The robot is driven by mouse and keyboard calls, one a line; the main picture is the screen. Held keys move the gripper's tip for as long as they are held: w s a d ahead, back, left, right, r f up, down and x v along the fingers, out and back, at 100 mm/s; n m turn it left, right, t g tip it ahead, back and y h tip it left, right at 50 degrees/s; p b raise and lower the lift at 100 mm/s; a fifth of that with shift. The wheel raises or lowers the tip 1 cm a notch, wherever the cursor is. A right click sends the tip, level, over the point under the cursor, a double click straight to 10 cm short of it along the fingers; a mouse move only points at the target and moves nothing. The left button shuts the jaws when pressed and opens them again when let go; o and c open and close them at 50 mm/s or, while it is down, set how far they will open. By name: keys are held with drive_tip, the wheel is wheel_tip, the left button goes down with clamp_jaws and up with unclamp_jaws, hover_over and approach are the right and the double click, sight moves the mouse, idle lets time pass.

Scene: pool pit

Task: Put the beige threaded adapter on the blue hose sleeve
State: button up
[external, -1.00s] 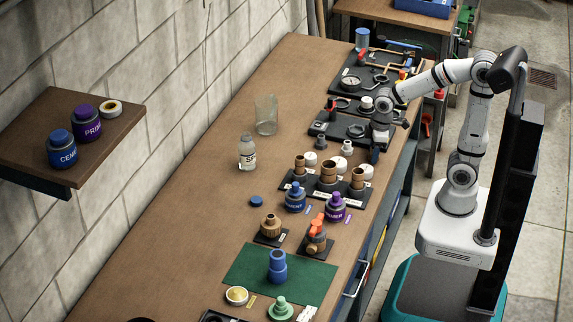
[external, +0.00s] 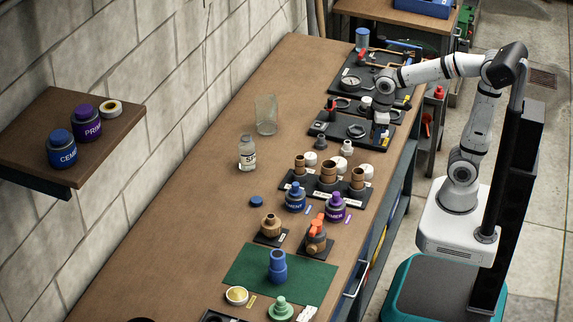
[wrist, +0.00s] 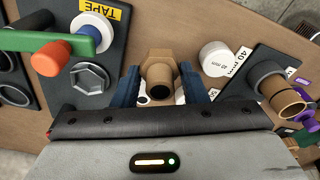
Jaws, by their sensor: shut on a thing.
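The beige threaded adapter (wrist: 158,68) shows in the wrist view between the two blue fingers of my gripper (wrist: 160,86), which is shut on it. Its hex collar and hollow round end face the camera. In the external view my gripper (external: 379,133) is over the right edge of the bench, near the dark tray, and the held adapter cannot be made out there. The blue hose sleeve (external: 277,267) stands upright on the green mat (external: 310,287) at the near end of the bench, well away from my gripper.
Between gripper and mat stand brown couplings (external: 328,174), a blue jar (external: 295,200), a purple jar (external: 336,207), an orange-handled valve (external: 317,236) and a tan fitting (external: 271,226). A bottle (external: 247,153) and a glass (external: 266,115) stand left.

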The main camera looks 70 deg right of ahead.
wheel_tip(320, 180, up, 3)
drive_tip(key=shift+f, duration=0.15)
drive_tip(key=w+a+r+n+p, duration=0.1)
drive_tip(key=w+a+r+p, duration=0.4)
drive_tip(key=w+a+r, duration=0.35)
drive_tip(key=w+a+r+n+p, duration=0.1)
drive_tip(key=w+a+r+p, duration=0.45)
drive_tip(key=w+a, duration=0.55)
drive_tip(key=w+a+n+p, duration=0.1)
drive_tip(key=a+p, duration=0.2)
drive_tip(key=a, duration=0.7)
drive_tip(key=w+a+p, duration=0.2)
drive_tip(key=a+p, duration=0.1)
drive_tip(key=a, duration=0.6)
drive_tip(key=n+p, duration=0.2)
drive_tip(key=p, duration=0.4)
hover_over(276, 255)
drive_tip(key=f, duration=0.8)
drive_tip(key=shift+s+d+f, duration=0.15)
drive_tip(key=shift+d+f, duration=0.05)
drive_tip(key=shift+d, duration=0.05)
drive_tip(key=shift+f+p, duration=0.6)
drive_tip(key=shift+f, duration=2.05)
